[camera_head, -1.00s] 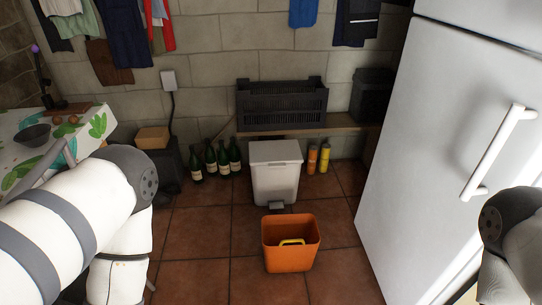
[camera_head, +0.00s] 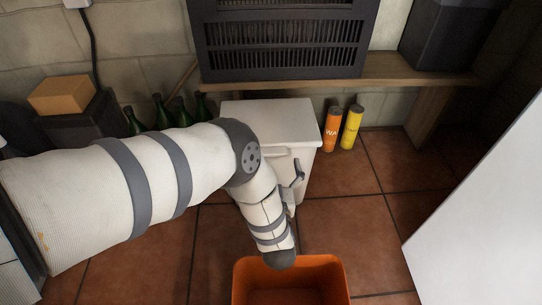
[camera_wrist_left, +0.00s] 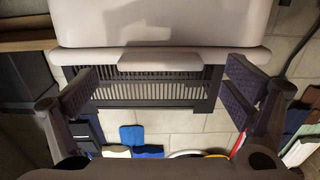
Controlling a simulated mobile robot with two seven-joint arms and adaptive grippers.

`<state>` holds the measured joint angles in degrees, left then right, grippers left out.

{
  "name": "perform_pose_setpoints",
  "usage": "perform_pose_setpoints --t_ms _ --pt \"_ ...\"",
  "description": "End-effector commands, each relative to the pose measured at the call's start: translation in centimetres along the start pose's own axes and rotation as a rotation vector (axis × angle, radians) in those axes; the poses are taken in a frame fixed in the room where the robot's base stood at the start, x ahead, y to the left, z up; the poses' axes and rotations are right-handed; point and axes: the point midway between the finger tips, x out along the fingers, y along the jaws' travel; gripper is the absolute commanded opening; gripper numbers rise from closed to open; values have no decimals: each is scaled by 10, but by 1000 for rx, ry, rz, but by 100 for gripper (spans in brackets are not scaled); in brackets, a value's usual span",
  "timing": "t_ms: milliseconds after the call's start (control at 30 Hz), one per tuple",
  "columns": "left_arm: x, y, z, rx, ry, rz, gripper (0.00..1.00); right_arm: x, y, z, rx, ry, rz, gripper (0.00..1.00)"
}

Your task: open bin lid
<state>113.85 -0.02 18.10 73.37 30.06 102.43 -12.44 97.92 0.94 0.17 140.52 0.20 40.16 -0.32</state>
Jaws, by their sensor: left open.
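The white bin (camera_head: 300,125) stands on the tiled floor in front of the shelf in the head view, its lid (camera_head: 265,110) down. My left arm reaches across its left and front side and hides much of the body; the pedal seen earlier is hidden. My left gripper (camera_wrist_left: 160,78) is open and empty in the left wrist view, its fingers spread wide. The lid's front lip (camera_wrist_left: 150,62) shows between and just beyond the fingers, without clear contact. In the head view the left gripper is mostly hidden by my arm at the bin's front. My right gripper is out of view.
An orange bucket (camera_head: 335,272) stands close in front, below my left forearm. Orange (camera_head: 331,128) and yellow (camera_head: 351,127) cans stand right of the bin, green bottles (camera_head: 160,112) left. A dark crate (camera_head: 280,40) sits on the shelf (camera_head: 390,72) behind. A white fridge (camera_head: 480,215) borders the right.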

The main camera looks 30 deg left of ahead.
Motion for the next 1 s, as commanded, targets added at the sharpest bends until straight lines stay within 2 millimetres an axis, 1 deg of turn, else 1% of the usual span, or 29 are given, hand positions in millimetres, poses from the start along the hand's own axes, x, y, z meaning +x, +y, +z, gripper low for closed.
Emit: perform_pose_setpoints --t_ms 33,100,200,300,533,833,867,1000 --pt "11 -1 3 1 1 -2 95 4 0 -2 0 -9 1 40" --pt "24 0 3 1 1 0 95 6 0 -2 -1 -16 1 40" --pt "36 0 2 1 0 0 95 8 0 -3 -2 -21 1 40" --pt "41 0 1 1 -1 2 95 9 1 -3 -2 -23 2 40" --pt "42 0 0 1 -1 2 95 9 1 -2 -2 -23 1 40" --pt "42 0 0 1 -1 2 27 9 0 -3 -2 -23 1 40" --pt "42 0 0 1 0 2 25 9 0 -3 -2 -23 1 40" --pt "43 0 -4 -1 -6 2 25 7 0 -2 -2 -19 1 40"
